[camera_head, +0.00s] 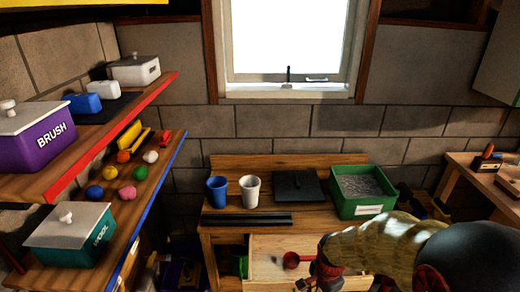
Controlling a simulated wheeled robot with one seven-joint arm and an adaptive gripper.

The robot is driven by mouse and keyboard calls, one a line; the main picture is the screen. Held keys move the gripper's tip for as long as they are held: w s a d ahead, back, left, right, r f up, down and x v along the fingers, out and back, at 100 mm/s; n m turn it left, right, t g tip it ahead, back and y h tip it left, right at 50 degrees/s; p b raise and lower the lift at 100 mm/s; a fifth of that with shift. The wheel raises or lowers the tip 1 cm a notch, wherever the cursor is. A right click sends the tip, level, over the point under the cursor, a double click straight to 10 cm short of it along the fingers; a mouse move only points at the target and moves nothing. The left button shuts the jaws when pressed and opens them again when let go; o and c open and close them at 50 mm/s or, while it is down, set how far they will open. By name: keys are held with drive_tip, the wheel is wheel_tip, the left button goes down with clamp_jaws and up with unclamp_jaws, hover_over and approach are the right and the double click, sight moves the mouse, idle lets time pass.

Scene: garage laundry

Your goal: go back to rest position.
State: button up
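My arm reaches in from the lower right in the head view, and its patterned and black links cover the right part of the open drawer. My gripper (318,283) is at the bottom edge of the picture, over or in front of the light wooden drawer (268,248). Its fingertips are small, dark and partly cut off, so I cannot tell whether they are open or shut.
The wooden table (230,160) bears a blue cup (217,189), a white cup (250,191), a black square lid (299,186), a dark bar (247,220) and a green bin (362,205). Shelves (120,108) with boxes and balls stand left. A workbench (470,162) stands right.

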drive_tip(key=s+r+n+t, duration=0.2)
drive_tip(key=s+r+n, duration=0.4)
drive_tip(key=r, duration=0.7)
drive_tip(key=s+r+n+t, duration=0.2)
drive_tip(key=s+r+n, duration=0.5)
drive_tip(key=r, duration=0.7)
drive_tip(key=shift+s+d+t, duration=0.15)
drive_tip(key=shift+s+t, duration=0.15)
drive_tip(key=shift+s, duration=0.9)
